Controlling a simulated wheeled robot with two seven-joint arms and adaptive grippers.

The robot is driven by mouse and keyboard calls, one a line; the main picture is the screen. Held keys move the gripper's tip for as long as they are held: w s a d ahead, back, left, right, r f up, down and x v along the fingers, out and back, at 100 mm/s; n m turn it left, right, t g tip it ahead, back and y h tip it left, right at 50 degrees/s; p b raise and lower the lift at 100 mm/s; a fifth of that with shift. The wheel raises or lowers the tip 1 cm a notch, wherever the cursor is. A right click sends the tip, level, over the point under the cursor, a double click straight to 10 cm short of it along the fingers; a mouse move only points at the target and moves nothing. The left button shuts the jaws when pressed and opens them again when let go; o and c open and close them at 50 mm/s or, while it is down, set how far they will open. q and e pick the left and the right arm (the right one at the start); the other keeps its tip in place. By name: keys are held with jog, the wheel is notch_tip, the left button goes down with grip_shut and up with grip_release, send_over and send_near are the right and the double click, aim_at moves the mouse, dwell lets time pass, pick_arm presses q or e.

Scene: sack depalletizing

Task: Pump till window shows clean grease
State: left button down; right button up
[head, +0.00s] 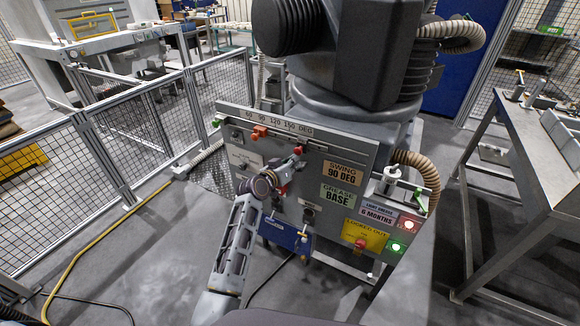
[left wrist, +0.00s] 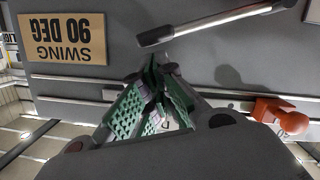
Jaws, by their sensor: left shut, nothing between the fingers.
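My left gripper (head: 289,166) is in front of the upper middle of the grey panel (head: 240,120). In the left wrist view its green-padded fingers (left wrist: 152,78) come together at the tips, with nothing held. A pale grey bar with a dark end (left wrist: 215,22) passes close by the tips; I cannot tell whether they touch. An orange-red knob (left wrist: 285,117) sits by a rail on the other side. A "GREASE BASE" label (head: 338,195) is below the "SWING 90 DEG" sign (head: 343,173), which shows upside down in the wrist view (left wrist: 67,38). I cannot make out a grease window. My right gripper is out of view.
An orange block (head: 260,132) sits under the degree scale. A yellow "LOCKED OUT" plate (head: 363,237) and red (head: 408,224) and green (head: 396,248) lamps are at right. A blue box (head: 284,234) hangs below. Mesh fence (head: 120,130) is left, a metal table (head: 530,130) right.

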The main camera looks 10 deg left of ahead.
pick_arm(q)
jog(key=shift+w+d+f, duration=0.15)
jog(key=shift+w+d, duration=0.15)
jog(key=shift+w, duration=0.25)
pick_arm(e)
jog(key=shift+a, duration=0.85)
